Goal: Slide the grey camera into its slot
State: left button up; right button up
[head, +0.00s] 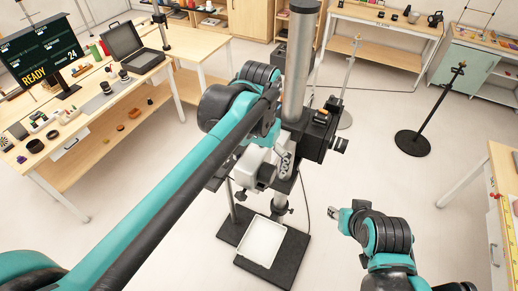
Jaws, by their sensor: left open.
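A camera stand (296,60) with a thick grey column rises at the centre of the head view. A dark grey boxy camera (318,142) with a lens on its right side and an orange part on top sits against the column. I cannot tell how it is seated, and its slot is hidden. My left gripper (285,160) is open, beside the column, just left of and below the camera. I cannot tell whether it touches anything. My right gripper (341,220) is lower right of the stand, well apart from the camera; its finger opening is too small to make out.
A white tray (262,241) lies on the stand's black base. A left table (150,70) holds a monitor, an open case and small items. A black round-based stand (412,143) is at right. Another table (502,165) is at the right edge. Floor between is clear.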

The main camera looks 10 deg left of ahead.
pick_arm(q)
notch_tip(320, 180, up, 11)
jog(key=shift+s+f, duration=0.1)
jog(key=shift+f, duration=0.1)
